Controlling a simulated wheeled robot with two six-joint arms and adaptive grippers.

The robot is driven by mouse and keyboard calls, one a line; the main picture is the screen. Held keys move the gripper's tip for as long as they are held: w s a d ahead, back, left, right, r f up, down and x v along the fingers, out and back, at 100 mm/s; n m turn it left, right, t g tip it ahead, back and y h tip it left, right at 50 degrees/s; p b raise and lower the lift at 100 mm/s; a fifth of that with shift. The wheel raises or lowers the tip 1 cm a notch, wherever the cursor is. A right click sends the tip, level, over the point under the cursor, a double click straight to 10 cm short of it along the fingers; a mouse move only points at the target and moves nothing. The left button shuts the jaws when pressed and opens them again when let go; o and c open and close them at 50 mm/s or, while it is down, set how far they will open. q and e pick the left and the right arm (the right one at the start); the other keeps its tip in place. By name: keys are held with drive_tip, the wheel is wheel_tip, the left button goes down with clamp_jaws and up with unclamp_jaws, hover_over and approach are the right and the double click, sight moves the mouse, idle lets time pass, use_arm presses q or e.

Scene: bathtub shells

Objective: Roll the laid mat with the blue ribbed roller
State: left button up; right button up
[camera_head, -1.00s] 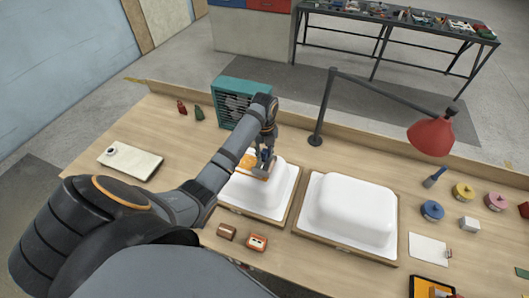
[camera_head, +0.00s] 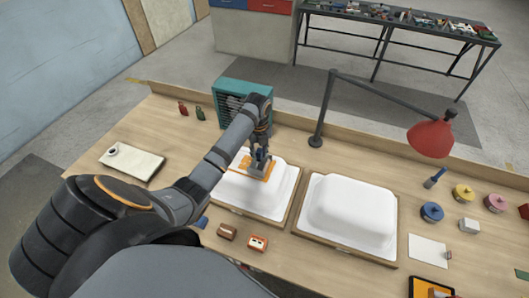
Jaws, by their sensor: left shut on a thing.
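The left of two white tub shells (camera_head: 279,193) lies upside down on a wooden base. An orange patch (camera_head: 244,163), which looks like the laid mat, is on its top. My left gripper (camera_head: 259,161) points down over the patch, shut on a small blue-grey tool (camera_head: 257,172) that looks like the roller. The tool appears to touch the patch and covers part of it; its ribs are too small to make out. My right gripper is not in view.
A second white shell (camera_head: 350,213) stands to the right. A teal fan box (camera_head: 231,94) is behind, and a red lamp (camera_head: 430,137) leans over the right side. The table's left part is mostly clear.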

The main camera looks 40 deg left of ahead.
use_arm(q)
drive_tip(key=shift+s+a+f, duration=0.1)
drive_tip(key=shift+s+a, duration=0.2)
drive_tip(key=shift+a, duration=0.65)
drive_tip(key=shift+s+a+f, duration=0.1)
drive_tip(key=shift+s+a, duration=0.15)
drive_tip(key=shift+a, duration=0.7)
drive_tip(key=shift+s+a, duration=0.15)
drive_tip(key=shift+a, duration=0.45)
